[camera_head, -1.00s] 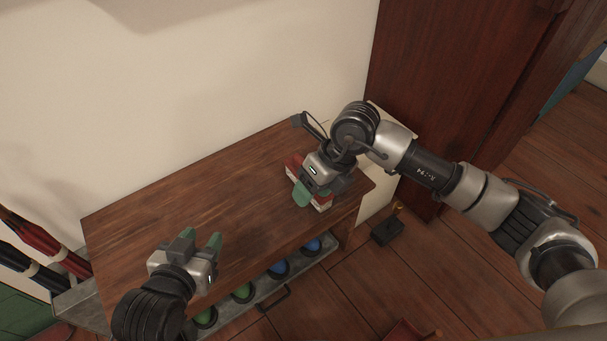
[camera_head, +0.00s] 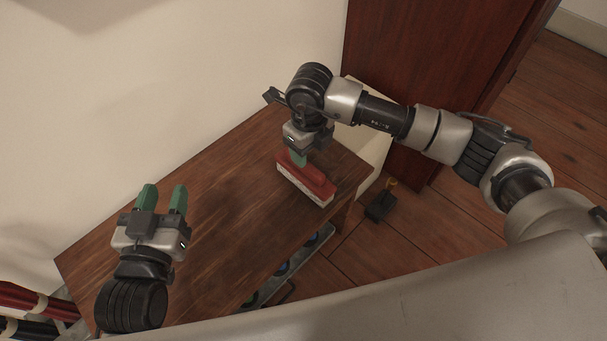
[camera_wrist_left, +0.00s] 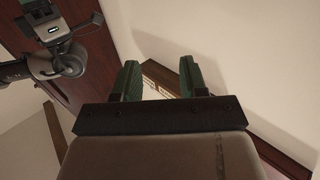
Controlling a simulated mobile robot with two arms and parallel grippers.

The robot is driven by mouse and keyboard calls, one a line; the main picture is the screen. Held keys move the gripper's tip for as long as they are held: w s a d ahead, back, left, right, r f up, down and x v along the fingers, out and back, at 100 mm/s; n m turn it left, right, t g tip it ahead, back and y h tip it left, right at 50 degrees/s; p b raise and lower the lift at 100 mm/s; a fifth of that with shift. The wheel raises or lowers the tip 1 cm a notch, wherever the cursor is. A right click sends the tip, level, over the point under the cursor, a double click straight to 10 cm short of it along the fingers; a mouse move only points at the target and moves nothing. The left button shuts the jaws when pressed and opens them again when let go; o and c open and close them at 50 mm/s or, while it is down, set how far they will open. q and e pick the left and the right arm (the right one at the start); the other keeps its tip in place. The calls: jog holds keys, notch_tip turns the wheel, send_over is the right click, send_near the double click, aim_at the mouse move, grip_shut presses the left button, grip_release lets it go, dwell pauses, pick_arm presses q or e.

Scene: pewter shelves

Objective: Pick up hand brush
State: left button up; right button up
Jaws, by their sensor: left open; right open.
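The hand brush (camera_head: 307,180), with a red top and pale bristles, lies on the wooden cabinet top (camera_head: 225,215) near its right end. My right gripper (camera_head: 298,158) is over the brush's far left part, green fingers pointing down; one finger shows, and whether it touches the brush cannot be told. My left gripper (camera_head: 161,198) is open and empty at the left part of the cabinet, fingers pointing away from me. Its two green fingers also show in the left wrist view (camera_wrist_left: 160,82), with nothing between them.
A wall stands behind the cabinet and a dark red wooden panel (camera_head: 430,60) to the right. A small black object (camera_head: 381,206) stands on the floor right of the cabinet. Round blue and green items (camera_head: 283,268) sit on a low rack in front. The middle of the cabinet top is clear.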

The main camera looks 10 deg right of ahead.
aim_at(304, 174)
jog(key=f+b, duration=0.1)
jog(key=f, duration=0.1)
jog(key=a+f, duration=0.1)
jog(key=f, duration=0.1)
jog(key=shift+f+b, duration=0.4)
jog(key=shift+f, duration=0.3)
pick_arm(q)
notch_tip(304, 174, up, 6)
jog(key=t+h, duration=0.2)
jog(key=t, duration=0.3)
jog(key=shift+s+d, duration=0.4)
pick_arm(e)
jog(key=shift+c, duration=0.3)
pick_arm(q)
jog(key=shift+f, duration=0.1)
pick_arm(e)
grip_shut()
